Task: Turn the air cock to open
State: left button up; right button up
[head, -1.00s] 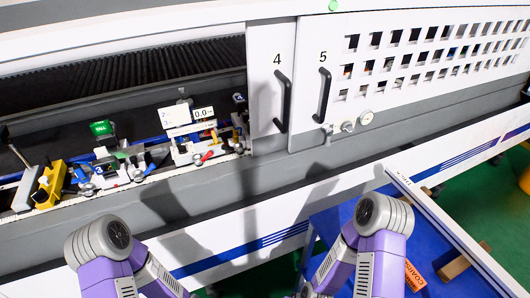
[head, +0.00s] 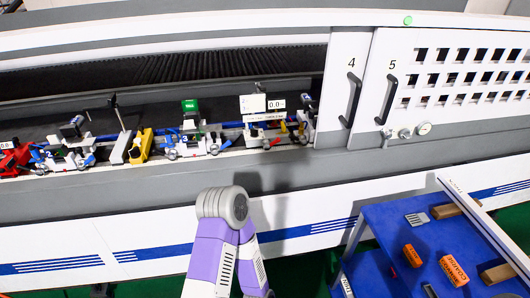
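The air fittings sit in a row on the grey strip below door 5. They are a small metal air cock (head: 386,137) with a light-coloured lever at the left, a round knob-like fitting (head: 404,133), and a round white gauge (head: 424,128) at the right. The cock is too small to tell whether it is open or closed. A purple and grey elbow of one of my arms stands at the bottom centre, left of and below the cock. Neither gripper shows, and nothing of mine touches the cock.
Door handles (head: 350,100) (head: 389,99) stick out above the fittings. Several clamps (head: 190,145) stand in the open machine bed at left. A blue cart (head: 385,222) with orange boxes (head: 453,270) and wooden blocks stands at lower right, with a long white profile (head: 490,232) across it.

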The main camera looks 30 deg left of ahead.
aim_at(266, 144)
jog(key=u, duration=1.2)
